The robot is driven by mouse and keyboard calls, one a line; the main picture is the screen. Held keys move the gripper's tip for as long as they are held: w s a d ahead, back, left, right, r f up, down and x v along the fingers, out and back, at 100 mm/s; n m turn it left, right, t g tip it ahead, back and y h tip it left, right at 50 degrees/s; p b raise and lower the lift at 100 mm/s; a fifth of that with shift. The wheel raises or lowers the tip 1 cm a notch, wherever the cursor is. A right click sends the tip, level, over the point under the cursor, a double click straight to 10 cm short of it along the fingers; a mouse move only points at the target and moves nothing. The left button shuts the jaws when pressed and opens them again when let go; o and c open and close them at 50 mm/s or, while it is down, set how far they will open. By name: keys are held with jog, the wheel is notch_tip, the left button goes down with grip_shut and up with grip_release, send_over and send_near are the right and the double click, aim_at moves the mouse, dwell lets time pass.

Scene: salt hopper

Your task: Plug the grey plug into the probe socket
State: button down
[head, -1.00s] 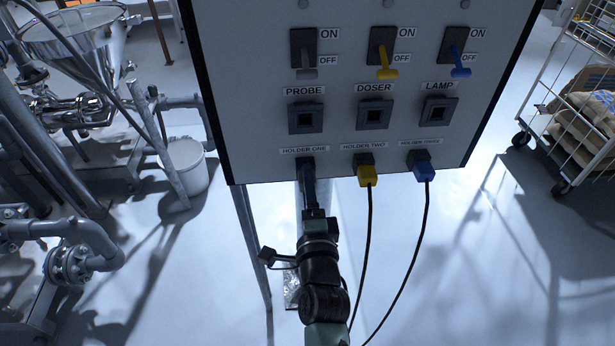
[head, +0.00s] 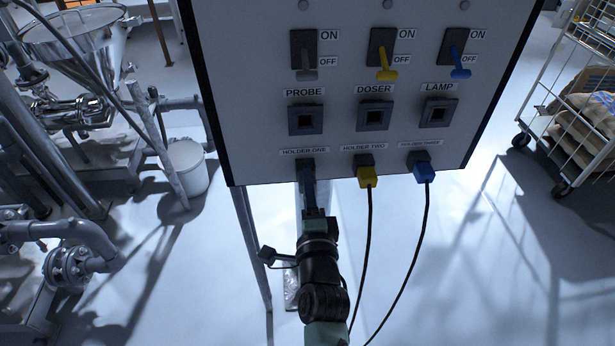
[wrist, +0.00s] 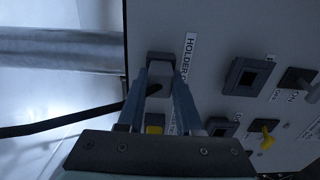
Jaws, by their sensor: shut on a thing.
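The grey plug (wrist: 160,76) sits at the holder one mount on the panel's lower edge, with its black cable (wrist: 70,122) running off to the left in the wrist view. My gripper (wrist: 162,92) is shut on it, one finger on each side. In the head view my gripper (head: 308,182) reaches up to holder one and hides the plug. Whether the plug is still fully seated cannot be told. The probe socket (head: 306,119) is an empty dark square opening straight above holder one. It also shows in the wrist view (wrist: 248,77), right of the gripper.
The yellow plug (head: 367,176) and blue plug (head: 425,172) hang in holders two and three, their cables trailing down right of my arm. The doser socket (head: 374,116) and lamp socket (head: 438,112) are empty. The grey switch (head: 304,56) above the probe socket points down, towards OFF.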

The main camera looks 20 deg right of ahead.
jog(key=shift+s, duration=0.1)
dwell(0.3)
jog(key=shift+p+v, duration=0.5)
jog(key=shift+v, duration=2.05)
jog(key=shift+r, duration=0.1)
jog(key=s+a+r+p, duration=0.1)
jog(key=s+r+p, duration=0.2)
jog(key=r+p, duration=1)
jog(key=shift+s+p, duration=0.4)
jog(key=shift+p, duration=0.5)
jog(key=shift+w+f, duration=0.1)
jog(key=shift+b+x, duration=0.8)
jog(key=shift+x, duration=2)
jog(key=shift+b+x, duration=0.4)
jog(key=shift+x, duration=1.35)
